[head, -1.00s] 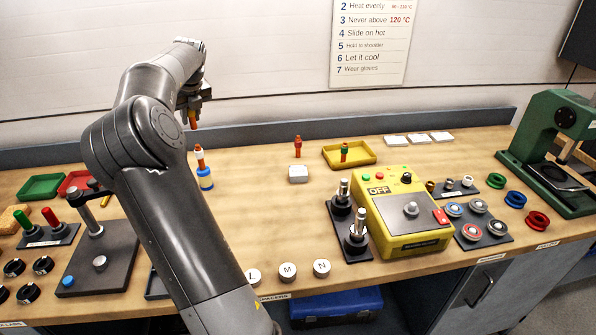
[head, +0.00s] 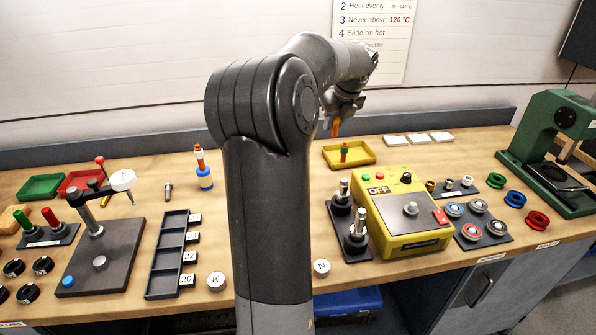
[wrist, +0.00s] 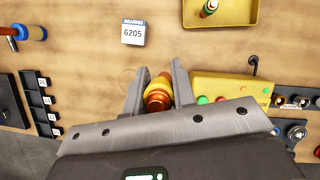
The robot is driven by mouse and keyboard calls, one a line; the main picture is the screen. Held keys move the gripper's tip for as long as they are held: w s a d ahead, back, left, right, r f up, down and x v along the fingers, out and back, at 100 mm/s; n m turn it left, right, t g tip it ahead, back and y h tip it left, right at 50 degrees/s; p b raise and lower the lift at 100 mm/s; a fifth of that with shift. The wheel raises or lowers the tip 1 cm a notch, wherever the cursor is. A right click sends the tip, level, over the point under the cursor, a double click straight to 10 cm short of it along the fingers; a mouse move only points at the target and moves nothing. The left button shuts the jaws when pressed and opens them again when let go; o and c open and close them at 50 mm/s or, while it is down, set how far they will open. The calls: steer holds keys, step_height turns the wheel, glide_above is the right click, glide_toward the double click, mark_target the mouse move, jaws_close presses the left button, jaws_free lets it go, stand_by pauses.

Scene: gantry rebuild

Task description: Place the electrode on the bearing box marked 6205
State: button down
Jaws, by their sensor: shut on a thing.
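My gripper (head: 337,118) is shut on the electrode (head: 336,128), an orange piece hanging below the jaws above the bench. In the wrist view, the electrode (wrist: 158,95) shows a copper-orange end and a yellow band between the two fingers (wrist: 160,72). The white bearing box (wrist: 133,32), marked 6205, lies on the bench ahead of the fingers and slightly left, apart from the electrode. Its top looks bare. My arm hides this box in the head view.
A yellow tray (head: 367,158) holds an upright green-and-orange piece (head: 344,151). The yellow heater marked OFF (head: 405,240) stands in front of it, beside black stands with metal posts (head: 340,197). A blue-and-orange holder (head: 205,180) stands left of my arm. Bare wood surrounds the box.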

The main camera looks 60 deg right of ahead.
mark_target(332, 136)
step_height(332, 136, down, 5)
steer(key=shift+w+r, duration=0.1)
steer(key=w+f, duration=0.2)
steer(key=w, duration=0.1)
steer(key=w+a+f, duration=0.1)
steer(key=w+f, duration=0.1)
steer(key=w, duration=0.2)
steer(key=w+f, duration=0.3)
steer(key=w, duration=0.1)
steer(key=shift+w+a, duration=0.15)
steer(key=shift+f, duration=2.1)
steer(key=shift+f, duration=0.15)
steer(key=c, duration=1.2)
jaws_free()
steer(key=v, duration=1.2)
steer(key=shift+r, duration=0.2)
